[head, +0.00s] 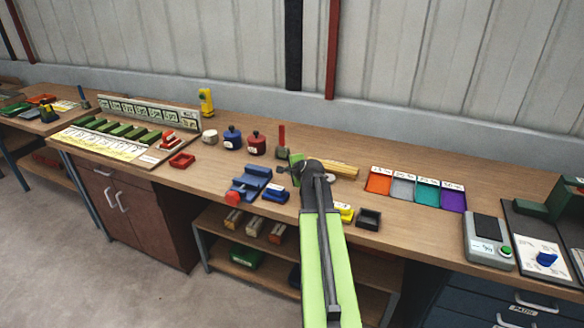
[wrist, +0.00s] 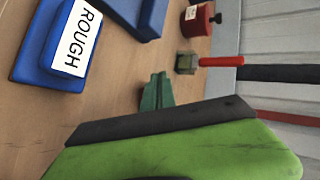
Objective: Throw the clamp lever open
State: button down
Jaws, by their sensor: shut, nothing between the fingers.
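A red lever (head: 281,135) stands upright on a small grey-green block (head: 281,153) near the back of the bench; it looks like the clamp lever. In the wrist view the red lever (wrist: 221,60) points right from its block (wrist: 186,63). My gripper (head: 296,159) is just in front of and slightly right of the lever's block in the head view. In the wrist view its green fingertips (wrist: 157,78) are together and empty, apart from the lever. No contact with the lever shows.
A blue block labelled ROUGH (wrist: 62,40) and a blue vise (head: 250,183) lie left of my arm. Red (head: 256,144) and blue (head: 232,138) pots stand left of the lever. Yellow bars (head: 338,169) and coloured trays (head: 415,190) lie right.

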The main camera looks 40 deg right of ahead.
jog(key=s+a+r+p, duration=0.1)
jog(key=a, duration=0.1)
jog(key=s+a+r+p, duration=0.1)
jog(key=a+r+p, duration=0.1)
jog(key=a, duration=0.1)
jog(key=s+a+r+p, duration=0.1)
jog(key=a+r+p, duration=0.1)
jog(key=shift+s+a+r, duration=0.1)
jog(key=shift+s+a, duration=0.2)
jog(key=shift+s+a+r, duration=0.1)
jog(key=shift+a, duration=0.25)
jog(key=w+a+f+n+g+y, duration=0.1)
jog(key=w+a+n+y, duration=0.15)
jog(key=a, duration=0.85)
jog(key=w+a+f+n+y, duration=0.1)
jog(key=w+a+f+n, duration=0.15)
jog(key=a, duration=0.75)
jog(key=w+a+f+n+g+y, duration=0.1)
jog(key=w+a+n+y, duration=0.15)
jog(key=a, duration=0.85)
jog(key=s+a+f+n+g, duration=0.4)
jog(key=s+a+n, duration=0.3)
jog(key=a, duration=0.2)
jog(key=s+d+f+n+g+h, duration=0.2)
jog(key=s+n+g, duration=0.3)
jog(key=s, duration=0.5)
jog(key=shift+s+f+n, duration=0.15)
jog(key=shift+f+n, duration=0.15)
jog(key=shift+n, duration=0.95)
